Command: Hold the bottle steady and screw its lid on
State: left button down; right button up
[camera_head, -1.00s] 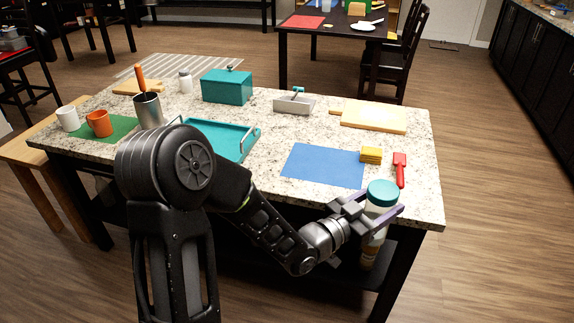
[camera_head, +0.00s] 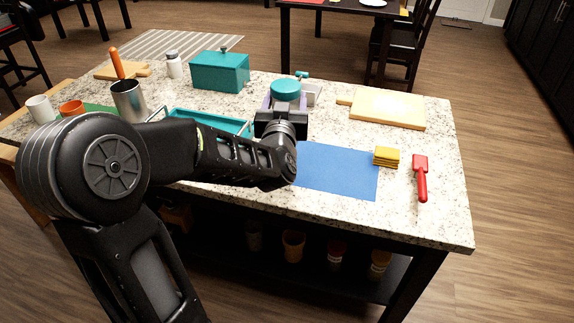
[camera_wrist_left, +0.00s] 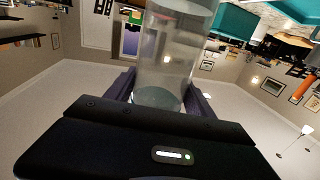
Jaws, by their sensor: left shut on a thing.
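My left gripper (camera_head: 285,104) is shut on the bottle, holding it over the granite counter near the middle in the head view. In the left wrist view the clear bottle body (camera_wrist_left: 168,55) stands between the two fingers (camera_wrist_left: 160,95). I cannot tell how tightly the lid sits or whether the bottle touches the counter. My right gripper is not in view.
A blue mat (camera_head: 338,171) lies right of my wrist, with yellow sponges (camera_head: 386,156) and a red-handled tool (camera_head: 420,178) beyond. A teal tray (camera_head: 212,122) and teal box (camera_head: 219,71) are left. A cutting board (camera_head: 387,109) lies back right.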

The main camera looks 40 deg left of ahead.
pick_arm(q)
jog(key=shift+s+d+r, duration=0.15)
notch_tip(320, 180, down, 6)
jog(key=shift+f+b, duration=0.2)
jog(key=shift+b, duration=0.2)
jog(key=shift+f, duration=1.9)
jog(key=shift+b, duration=0.3)
jog(key=shift+f, duration=0.2)
jog(key=shift+c, duration=1.8)
grip_release()
jog(key=shift+r, duration=0.15)
